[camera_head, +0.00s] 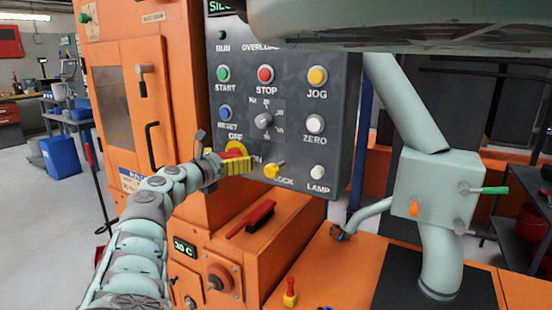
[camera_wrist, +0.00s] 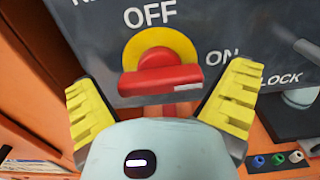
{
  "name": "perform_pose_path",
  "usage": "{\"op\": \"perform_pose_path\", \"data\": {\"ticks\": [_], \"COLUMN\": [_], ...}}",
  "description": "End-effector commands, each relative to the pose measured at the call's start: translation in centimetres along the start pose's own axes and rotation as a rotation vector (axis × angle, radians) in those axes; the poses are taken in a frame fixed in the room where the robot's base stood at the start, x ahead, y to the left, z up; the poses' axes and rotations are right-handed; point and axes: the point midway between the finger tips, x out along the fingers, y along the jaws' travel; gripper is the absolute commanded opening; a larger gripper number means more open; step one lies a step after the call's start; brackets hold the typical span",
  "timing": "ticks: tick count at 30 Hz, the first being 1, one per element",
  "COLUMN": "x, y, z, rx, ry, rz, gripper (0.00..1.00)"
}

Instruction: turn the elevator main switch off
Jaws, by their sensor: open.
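The main switch (camera_wrist: 158,62) is a red handle on a yellow disc, low on the dark control panel (camera_head: 295,60). OFF is printed above it and ON to its right. In the wrist view its red bar lies crosswise, nearly level, toward the ON side. In the head view the switch (camera_head: 236,147) is partly hidden behind my gripper (camera_head: 236,166). My gripper is open, with one yellow finger on each side of the red bar in the wrist view (camera_wrist: 162,82). I cannot tell whether either finger touches the bar.
START (camera_head: 223,73), STOP (camera_head: 265,74) and RESET (camera_head: 225,113) buttons and a selector dial (camera_head: 264,121) are above. A red-handled item (camera_head: 252,217) lies on the orange ledge below.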

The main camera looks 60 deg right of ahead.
Motion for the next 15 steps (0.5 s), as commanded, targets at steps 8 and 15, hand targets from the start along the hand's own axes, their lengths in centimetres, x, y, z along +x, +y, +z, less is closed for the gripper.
{"op": "perform_pose_path", "data": {"ticks": [8, 15], "x": [0.06, 0.03], "y": [-0.13, -0.10], "z": [0.03, 0.06], "rx": [0.000, 0.000], "ry": [-0.001, -0.001], "rz": [-0.002, -0.002], "gripper": [0.85, 0.61]}}
